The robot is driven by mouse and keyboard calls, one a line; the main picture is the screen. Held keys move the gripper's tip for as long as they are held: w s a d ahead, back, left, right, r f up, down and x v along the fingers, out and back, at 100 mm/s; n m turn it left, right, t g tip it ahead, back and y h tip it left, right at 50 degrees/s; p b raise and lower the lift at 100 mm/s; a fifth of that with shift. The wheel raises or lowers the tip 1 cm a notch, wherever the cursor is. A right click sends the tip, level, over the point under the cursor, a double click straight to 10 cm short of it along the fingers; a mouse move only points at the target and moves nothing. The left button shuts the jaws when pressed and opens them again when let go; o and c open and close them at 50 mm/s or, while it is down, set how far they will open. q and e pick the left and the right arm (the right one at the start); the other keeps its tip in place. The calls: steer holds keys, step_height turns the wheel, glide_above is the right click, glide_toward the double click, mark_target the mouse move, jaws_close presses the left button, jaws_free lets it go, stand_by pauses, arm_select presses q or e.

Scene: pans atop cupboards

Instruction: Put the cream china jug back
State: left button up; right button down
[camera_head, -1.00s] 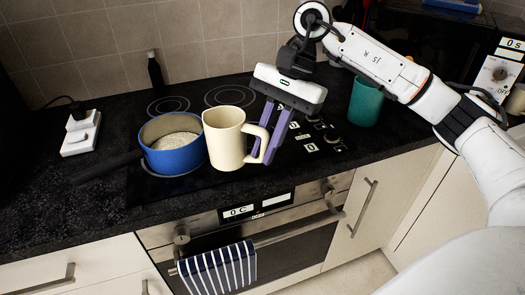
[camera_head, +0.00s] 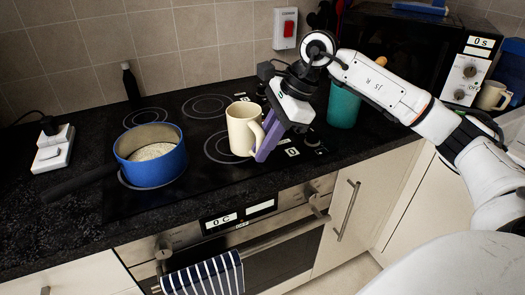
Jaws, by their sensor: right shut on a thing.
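The cream china jug (camera_head: 242,128) is upright over the right side of the black hob, with its handle facing right. I cannot tell whether its base touches the hob. My right gripper (camera_head: 264,150), with purple fingers, is shut on the jug's handle from the right. My left gripper is not in view.
A blue saucepan (camera_head: 152,170) with pale contents stands on the hob (camera_head: 190,185) left of the jug, its dark handle pointing left. A teal container (camera_head: 343,105) stands close behind my right gripper. A dark bottle (camera_head: 131,86), a white socket box (camera_head: 53,150), a microwave (camera_head: 425,50) and a cream mug (camera_head: 491,96) are further off.

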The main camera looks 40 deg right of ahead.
steer(key=shift+f, duration=0.75)
steer(key=shift+f, duration=0.25)
steer(key=c, duration=1.7)
jaws_free()
steer(key=shift+c, duration=0.2)
steer(key=shift+r, duration=0.1)
steer(key=v, duration=1.2)
steer(key=shift+a, duration=0.1)
